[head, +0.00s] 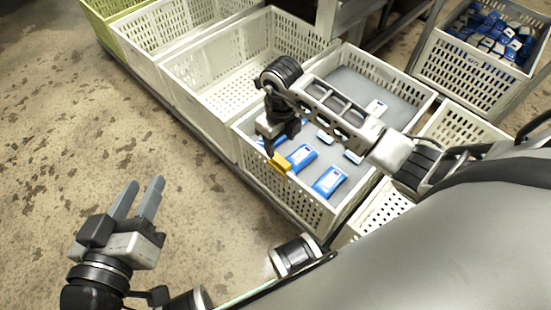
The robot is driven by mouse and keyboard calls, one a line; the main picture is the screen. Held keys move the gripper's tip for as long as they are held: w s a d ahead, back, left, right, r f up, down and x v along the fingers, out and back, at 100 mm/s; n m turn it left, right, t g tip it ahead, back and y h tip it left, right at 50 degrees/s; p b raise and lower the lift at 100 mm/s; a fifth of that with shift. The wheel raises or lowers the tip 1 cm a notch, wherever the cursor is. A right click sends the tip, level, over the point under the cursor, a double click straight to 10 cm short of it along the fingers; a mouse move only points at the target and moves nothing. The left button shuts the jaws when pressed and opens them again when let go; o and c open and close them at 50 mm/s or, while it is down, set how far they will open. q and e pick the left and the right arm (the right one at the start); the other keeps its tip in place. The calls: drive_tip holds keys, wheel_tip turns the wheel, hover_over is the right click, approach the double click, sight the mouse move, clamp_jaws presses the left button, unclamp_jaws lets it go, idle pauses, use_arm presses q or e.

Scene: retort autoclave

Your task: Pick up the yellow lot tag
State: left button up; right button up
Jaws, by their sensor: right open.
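The yellow lot tag (281,163) shows at the near left wall of the white crate (305,200) that holds blue-and-white pouches. My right gripper (268,148) reaches over this crate, pointing down, with its fingertips right beside the tag. The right gripper is open, but its dark fingers are small and partly hidden. I cannot tell whether they touch the tag or stand around it. My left gripper (138,198) is at the lower left over bare floor, with its two grey fingers apart and nothing between them.
Blue-and-white pouches (329,181) lie on the crate's grey floor. An empty white crate (205,85) adjoins it, with more crates and a green one (97,22) beyond. A crate full of pouches (470,75) stands at the upper right. Floor at left is clear.

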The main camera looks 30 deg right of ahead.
sight(279, 161)
wheel_tip(279, 161, down, 8)
drive_tip(key=b, duration=0.2)
drive_tip(key=shift+r+b, duration=0.2)
drive_tip(key=shift+b, duration=0.15)
wheel_tip(279, 161, down, 4)
drive_tip(key=b, duration=0.2)
drive_tip(key=shift+f+b, duration=0.15)
drive_tip(key=shift+b, duration=0.25)
drive_tip(key=shift+w+f, duration=0.1)
drive_tip(key=shift+f, duration=0.1)
use_arm(q)
drive_tip(key=r+t, duration=0.1)
drive_tip(key=w+r+t+h, duration=0.1)
drive_tip(key=r, duration=0.1)
drive_tip(key=w+r+m+t+h, duration=0.1)
drive_tip(key=r, duration=0.1)
drive_tip(key=shift+d+t, duration=0.1)
drive_tip(key=shift+t, duration=0.3)
use_arm(e)
drive_tip(key=c, duration=1)
